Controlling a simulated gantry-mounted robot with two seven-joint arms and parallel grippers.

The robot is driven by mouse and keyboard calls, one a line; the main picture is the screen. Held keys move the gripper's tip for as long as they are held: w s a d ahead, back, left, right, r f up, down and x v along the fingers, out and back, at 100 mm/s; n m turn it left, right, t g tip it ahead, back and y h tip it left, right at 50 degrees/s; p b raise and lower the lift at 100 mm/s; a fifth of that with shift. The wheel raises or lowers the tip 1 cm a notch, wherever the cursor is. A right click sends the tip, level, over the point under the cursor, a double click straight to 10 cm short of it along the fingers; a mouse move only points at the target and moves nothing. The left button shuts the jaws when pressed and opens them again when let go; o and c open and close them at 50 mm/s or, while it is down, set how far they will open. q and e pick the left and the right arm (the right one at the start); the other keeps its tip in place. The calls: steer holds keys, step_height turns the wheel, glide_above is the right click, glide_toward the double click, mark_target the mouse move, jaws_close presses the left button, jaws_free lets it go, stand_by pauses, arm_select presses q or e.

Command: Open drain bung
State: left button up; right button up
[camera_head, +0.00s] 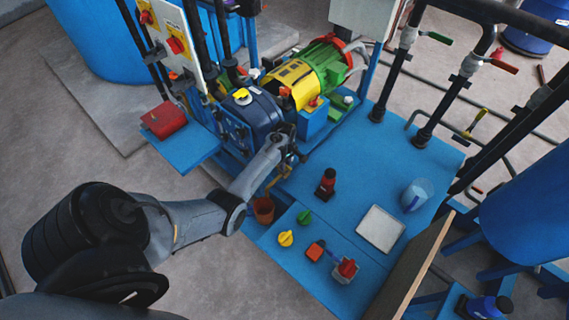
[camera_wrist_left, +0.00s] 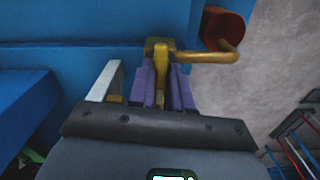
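My left gripper (camera_head: 283,158) reaches down at the near side of the dark blue pump housing (camera_head: 254,113). In the left wrist view, its two purple-padded fingers (camera_wrist_left: 166,88) stand close together with a brass-yellow fitting, apparently the drain bung (camera_wrist_left: 158,47), between their tips. The narrow gap between the pads looks filled by it. A brass drain pipe (camera_wrist_left: 208,56) runs right from the fitting and bends up toward an orange-red bucket (camera_wrist_left: 232,27). The bucket (camera_head: 263,211) also shows below the gripper in the head view. The contact itself is partly hidden. My right gripper is not in view.
A yellow and green motor (camera_head: 318,68) adjoins the pump. A red box (camera_head: 164,121) lies on a blue shelf at left. Dark pipes (camera_head: 448,98) stand at right.

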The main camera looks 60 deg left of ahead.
arm_select(q)
jaws_close()
stand_by(0.7)
steer(key=shift+n+p, duration=0.35)
steer(key=shift+n, duration=0.05)
